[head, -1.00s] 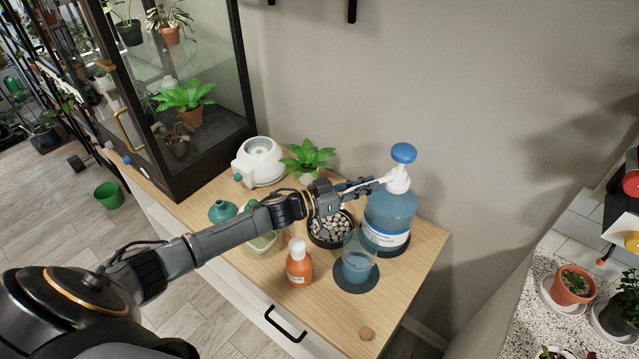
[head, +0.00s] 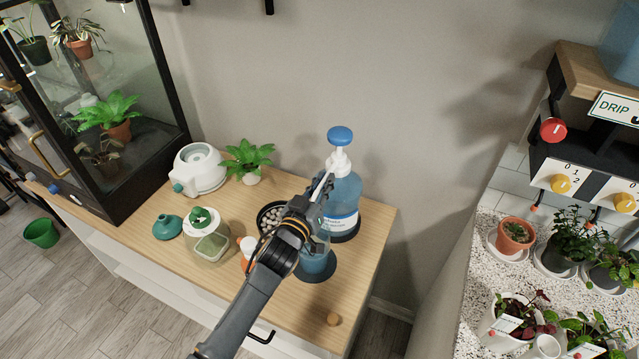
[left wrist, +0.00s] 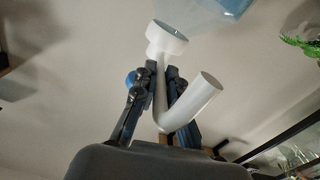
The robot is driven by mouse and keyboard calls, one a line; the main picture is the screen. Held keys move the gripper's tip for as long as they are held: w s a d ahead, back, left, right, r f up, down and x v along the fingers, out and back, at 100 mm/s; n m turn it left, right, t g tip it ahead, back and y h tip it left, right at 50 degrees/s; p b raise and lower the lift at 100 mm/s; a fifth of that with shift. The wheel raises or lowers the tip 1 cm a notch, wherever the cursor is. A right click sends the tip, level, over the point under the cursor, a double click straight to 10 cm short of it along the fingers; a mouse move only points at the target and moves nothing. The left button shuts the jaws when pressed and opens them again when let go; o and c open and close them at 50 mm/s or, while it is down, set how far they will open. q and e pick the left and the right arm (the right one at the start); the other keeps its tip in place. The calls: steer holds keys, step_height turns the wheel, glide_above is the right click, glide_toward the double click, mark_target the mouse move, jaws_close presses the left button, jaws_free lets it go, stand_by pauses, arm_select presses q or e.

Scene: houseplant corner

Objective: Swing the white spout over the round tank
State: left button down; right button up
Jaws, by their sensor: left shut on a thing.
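The white spout (left wrist: 192,103) is a bent tube below its white collar in the left wrist view. The collar (head: 339,161) sits under the blue pump head (head: 340,136) of a large blue bottle (head: 343,196). My left gripper (head: 324,186) is shut on the spout, with a finger on each side. The spout points to the front of the cabinet. A round clear vessel (head: 315,264) of blue liquid stands below the gripper, partly hidden by it. I cannot tell whether the spout's tip is exactly over it. My right gripper is not in view.
A wooden knob (head: 333,319) lies near the front right edge. The cabinet top (head: 360,268) is clear at right.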

arm_select(q)
steer(key=shift+r, duration=0.15)
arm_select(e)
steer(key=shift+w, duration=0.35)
arm_select(q)
steer(key=c, duration=1.4)
jaws_free()
steer(key=v, duration=1.2)
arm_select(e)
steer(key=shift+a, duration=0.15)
